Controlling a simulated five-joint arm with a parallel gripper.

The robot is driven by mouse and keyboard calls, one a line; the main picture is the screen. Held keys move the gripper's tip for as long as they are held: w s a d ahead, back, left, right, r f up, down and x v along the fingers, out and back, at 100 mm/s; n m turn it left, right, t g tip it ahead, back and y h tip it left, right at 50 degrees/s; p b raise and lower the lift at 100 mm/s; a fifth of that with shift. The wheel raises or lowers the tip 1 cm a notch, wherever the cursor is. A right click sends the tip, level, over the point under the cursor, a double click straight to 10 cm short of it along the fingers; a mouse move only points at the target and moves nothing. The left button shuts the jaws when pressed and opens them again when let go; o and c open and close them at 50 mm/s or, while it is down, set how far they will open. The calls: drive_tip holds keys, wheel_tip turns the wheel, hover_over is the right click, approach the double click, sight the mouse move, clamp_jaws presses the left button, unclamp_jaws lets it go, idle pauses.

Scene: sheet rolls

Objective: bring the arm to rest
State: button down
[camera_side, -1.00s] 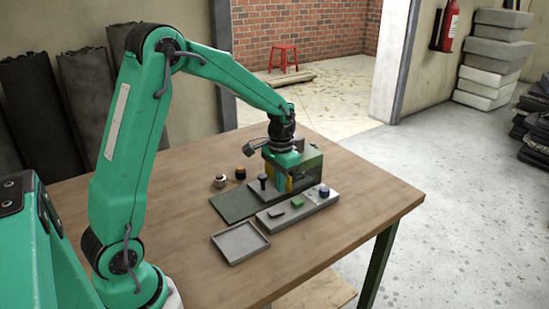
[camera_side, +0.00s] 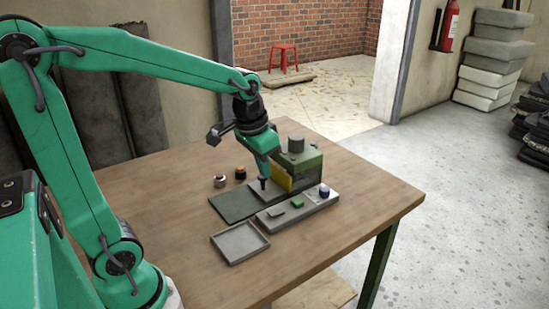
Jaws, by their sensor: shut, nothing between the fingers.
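A green machine block (camera_side: 308,163) with a grey cylinder (camera_side: 296,143) on top stands right of my gripper. In front lie a grey strip (camera_side: 270,223) with small parts and an empty tray (camera_side: 240,242). Two small round parts (camera_side: 220,181) sit left. The table's front is clear.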

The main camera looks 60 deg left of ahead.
drive_tip(key=s+d+r+t, duration=0.1)
drive_tip(key=s+d, duration=0.1)
drive_tip(key=s, duration=0.3)
drive_tip(key=s+d+r+t, duration=0.1)
drive_tip(key=s+r+t, duration=0.1)
drive_tip(key=s, duration=0.4)
drive_tip(key=shift+s+d, duration=0.3)
drive_tip(key=shift+d, duration=0.1)
drive_tip(key=shift+r, duration=0.1)
idle(0.6)
